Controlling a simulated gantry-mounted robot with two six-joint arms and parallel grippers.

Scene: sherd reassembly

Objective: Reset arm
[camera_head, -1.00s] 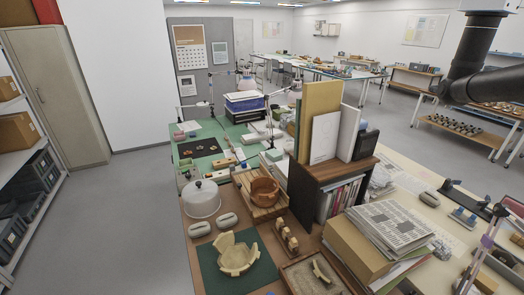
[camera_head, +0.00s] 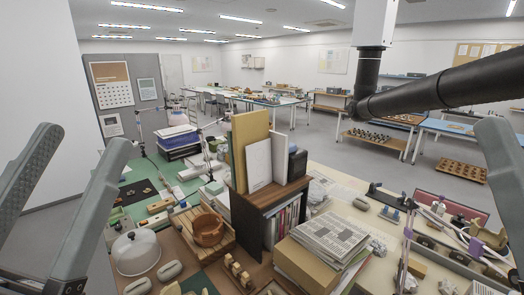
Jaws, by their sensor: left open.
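My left gripper (camera_head: 83,138) stands at the left edge, raised in front of the camera. Its two grey fingers are wide apart with nothing between them. One grey finger of my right gripper (camera_head: 497,135) shows at the right edge; its other finger is out of view. A brown terracotta bowl (camera_head: 208,230) sits in a wooden tray (camera_head: 190,249) on the workbench, apart from both grippers. The dark green mat (camera_head: 196,283) shows only partly at the bottom edge.
A wooden shelf unit (camera_head: 255,222) with books and upright boards rises mid-bench. A clear dome (camera_head: 135,252) stands left of the bowl. Newspapers (camera_head: 329,234) lie on a box right of the shelf. Clamps and tools crowd the right side. Open floor lies beyond the bench.

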